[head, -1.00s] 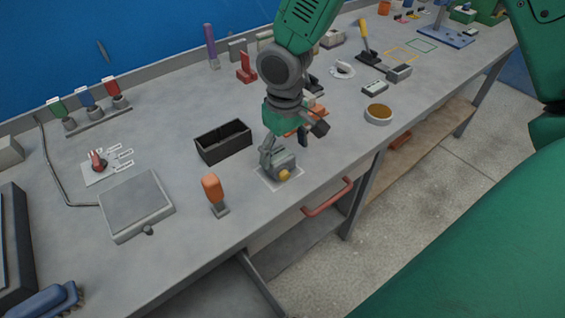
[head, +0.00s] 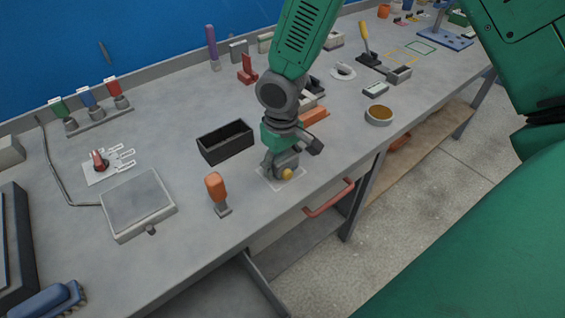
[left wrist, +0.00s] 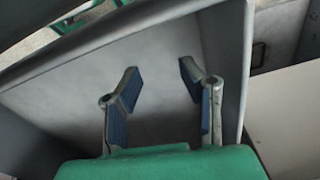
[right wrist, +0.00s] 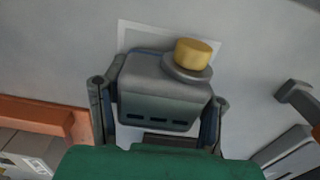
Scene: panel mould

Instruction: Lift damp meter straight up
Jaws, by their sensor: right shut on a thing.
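The damp meter (head: 288,173), a small grey block with a yellow knob, is at the white-outlined patch near the bench's front edge. My right gripper (head: 281,160) comes down on it from above and is shut on it. In the right wrist view the meter's grey body (right wrist: 160,90) sits between the two fingers, its yellow knob pointing away from the palm. The gripper hides much of the meter in the head view, and I cannot tell whether its base touches the bench. My left gripper (left wrist: 155,80) is open and empty, seen only in the left wrist view.
A red drawer handle (head: 330,198) juts from the bench front. A bowl of brown material (head: 378,115) is to the right.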

